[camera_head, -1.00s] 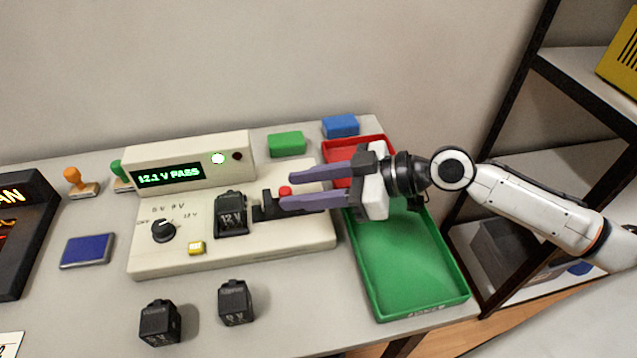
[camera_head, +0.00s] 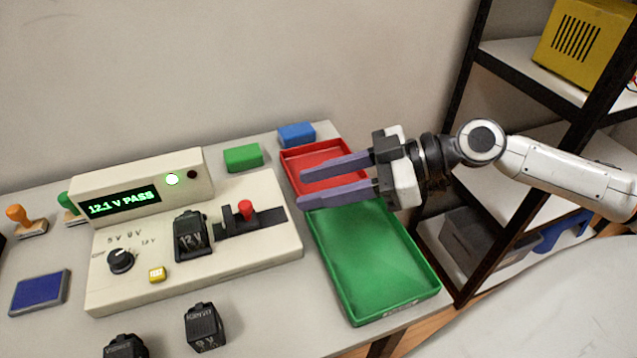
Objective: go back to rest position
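My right gripper (camera_head: 302,190) is open and empty, with its two purple fingers apart and pointing left. It hangs over the red tray (camera_head: 291,163) and the far end of the green tray (camera_head: 432,285). The tester (camera_head: 270,251) stands to its left, with a black adapter marked 12 V (camera_head: 191,237) seated in it and a red knob (camera_head: 246,210) on a black slide beside the adapter. The tester's display (camera_head: 120,203) reads 12.1 V PASS and its green lamp (camera_head: 172,180) is lit. My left gripper is not in view.
Two more black adapters (camera_head: 204,327) (camera_head: 125,347) stand at the front of the table. A green block (camera_head: 243,157) and a blue block (camera_head: 297,135) lie at the back. Stamps (camera_head: 25,222) and a blue pad (camera_head: 40,291) are at the left. A dark shelf (camera_head: 462,150) stands at the right.

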